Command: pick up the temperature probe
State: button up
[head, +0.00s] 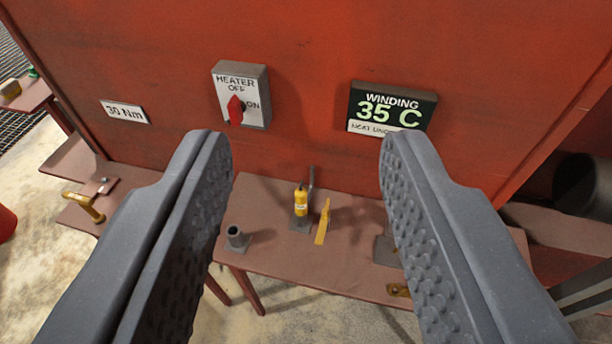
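My gripper (306,150) is open and empty, its two grey ribbed fingers wide apart in front of the red machine wall. Below and beyond the fingertips is a brown bench (275,255). A yellow cylinder (301,203) with a dark top stands upright on a small grey base there, with a grey upright piece just behind it. A flat yellow piece (322,222) leans beside it on the right. The yellow cylinder may be the temperature probe, but I cannot tell for sure. No finger touches either yellow thing.
The red wall (300,60) carries a heater switch (240,96), a 30 Nm label (125,112) and a winding display (391,107) reading 35 C. A short grey tube (236,238) stands on the bench's left. A brass handle (85,207) lies on the left bench.

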aim_at(300, 193)
jog(key=i, duration=0.15)
jog(key=u, duration=0.55)
jog(key=k, duration=1.35)
jog(key=i, duration=0.8)
jog(key=z, duration=0.5)
jog(key=i, duration=1.15)
jog(key=u, duration=0.6)
